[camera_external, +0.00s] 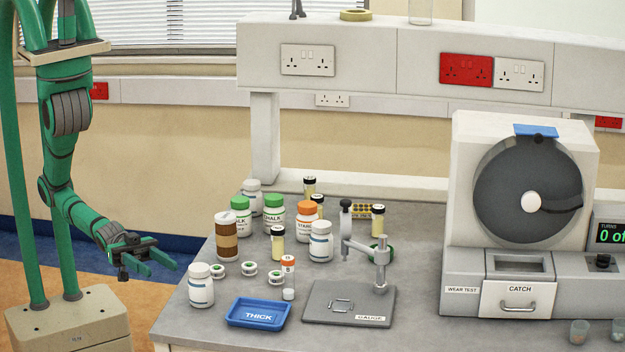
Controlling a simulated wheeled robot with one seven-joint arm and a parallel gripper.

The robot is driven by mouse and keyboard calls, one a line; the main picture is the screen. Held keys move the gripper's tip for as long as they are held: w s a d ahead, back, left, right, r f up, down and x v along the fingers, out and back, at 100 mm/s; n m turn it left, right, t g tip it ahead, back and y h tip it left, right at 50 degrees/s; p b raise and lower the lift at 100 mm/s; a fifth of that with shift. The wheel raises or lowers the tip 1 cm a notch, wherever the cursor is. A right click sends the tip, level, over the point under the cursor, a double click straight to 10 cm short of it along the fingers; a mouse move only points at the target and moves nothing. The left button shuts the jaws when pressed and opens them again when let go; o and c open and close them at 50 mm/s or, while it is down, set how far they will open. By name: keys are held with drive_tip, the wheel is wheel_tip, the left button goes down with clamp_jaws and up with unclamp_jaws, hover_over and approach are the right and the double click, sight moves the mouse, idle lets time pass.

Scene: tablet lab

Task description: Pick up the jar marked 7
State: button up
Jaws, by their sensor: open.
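Several jars stand in a group on the grey bench (425,335). White-lidded white jars stand at the front left (201,290), the middle (320,244) and the back (252,198). Two green-lidded jars (241,222) (274,218), one with a readable CHALK label, an orange-lidded jar (307,222) and a brown banded jar (227,242) stand among them. Marks on the lids are too small to read, so I cannot tell which jar is marked 7. My gripper (167,254) is open and empty, left of the bench and apart from all the jars.
Small black-capped vials (278,245), an orange-capped tube (288,277) and small round green-and-white pieces (249,268) stand close among the jars. A blue THICK tray (258,313), a gauge stand (349,304) and a wear-test machine (520,220) occupy the front and right.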

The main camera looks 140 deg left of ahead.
drive_tip(key=w+a+r+n+t+y, duration=0.2)
drive_tip(key=w+a+r+n+y, duration=0.2)
drive_tip(key=w+a+r, duration=0.5)
drive_tip(key=w+a+r+n+t+y, duration=0.1)
drive_tip(key=w+a+r+n+y, duration=0.5)
drive_tip(key=r, duration=0.5)
drive_tip(key=s+a+r+n+g+y, duration=0.3)
drive_tip(key=a+r+n+g+y, duration=0.1)
drive_tip(key=a+n, duration=0.35)
drive_tip(key=s+a+r+n+g+y, duration=0.2)
drive_tip(key=a+r+n+g+y, duration=0.3)
drive_tip(key=a, duration=0.4)
drive_tip(key=s+a+r+n+g+y, duration=0.2)
drive_tip(key=s+a+r+n+g, duration=0.15)
drive_tip(key=a+n, duration=0.45)
drive_tip(key=s+a+f+n+g, duration=0.3)
drive_tip(key=s+a+n+g, duration=0.1)
drive_tip(key=a+n+g, duration=0.3)
drive_tip(key=n+h, duration=0.9)
drive_tip(key=n, duration=0.4)
approach(379, 213)
drive_tip(key=s+a, duration=0.1)
drive_tip(key=s, duration=0.1)
drive_tip(key=shift+m, duration=0.25)
drive_tip(key=x, duration=1)
drive_tip(key=shift+w+f, duration=0.3)
drive_tip(key=shift+f, duration=0.05)
